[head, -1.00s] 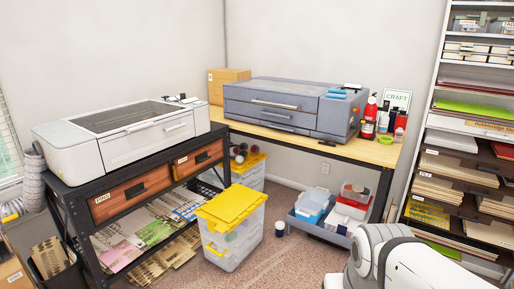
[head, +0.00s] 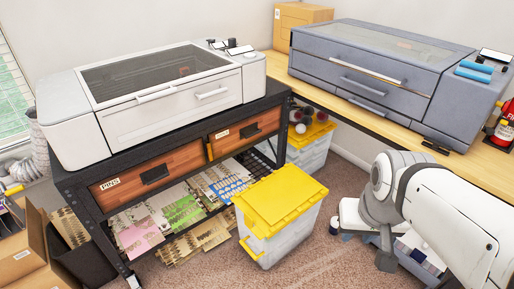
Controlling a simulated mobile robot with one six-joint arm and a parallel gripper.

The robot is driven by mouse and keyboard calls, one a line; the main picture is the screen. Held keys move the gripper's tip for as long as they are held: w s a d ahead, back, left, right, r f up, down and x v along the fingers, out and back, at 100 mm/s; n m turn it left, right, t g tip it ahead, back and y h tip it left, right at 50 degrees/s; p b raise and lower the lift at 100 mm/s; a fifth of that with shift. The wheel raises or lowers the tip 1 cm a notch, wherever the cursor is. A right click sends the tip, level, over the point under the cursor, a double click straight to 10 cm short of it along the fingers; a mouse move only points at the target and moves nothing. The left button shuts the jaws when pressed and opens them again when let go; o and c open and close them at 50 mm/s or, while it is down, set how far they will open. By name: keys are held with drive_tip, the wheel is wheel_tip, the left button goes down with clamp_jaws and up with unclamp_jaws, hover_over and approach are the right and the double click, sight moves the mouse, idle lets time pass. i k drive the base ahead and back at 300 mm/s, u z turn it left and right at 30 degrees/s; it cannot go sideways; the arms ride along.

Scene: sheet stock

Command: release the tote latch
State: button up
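A clear plastic tote (head: 285,236) with a yellow lid (head: 280,198) stands on the carpet in front of the black workbench in the head view. The lid lies flat on top. A yellow latch (head: 248,250) shows low on its left end; I cannot tell if it is fastened. A second clear tote (head: 309,153) with a yellow lid stands behind it, under the wooden table, with several spools on top. My arm reaches in from the right, apart from the front tote.
The black workbench (head: 283,128) holds a white machine (head: 160,100) and stands close left of the tote. The wooden table (head: 476,153) carries a grey machine (head: 385,75). Cardboard boxes (head: 28,240) stand at lower left. Carpet (head: 300,266) is free in front of the tote.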

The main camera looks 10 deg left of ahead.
sight(249, 221)
drive_tip(key=u, duration=0.1)
drive_tip(key=i, duration=1.25)
drive_tip(key=u, duration=0.25)
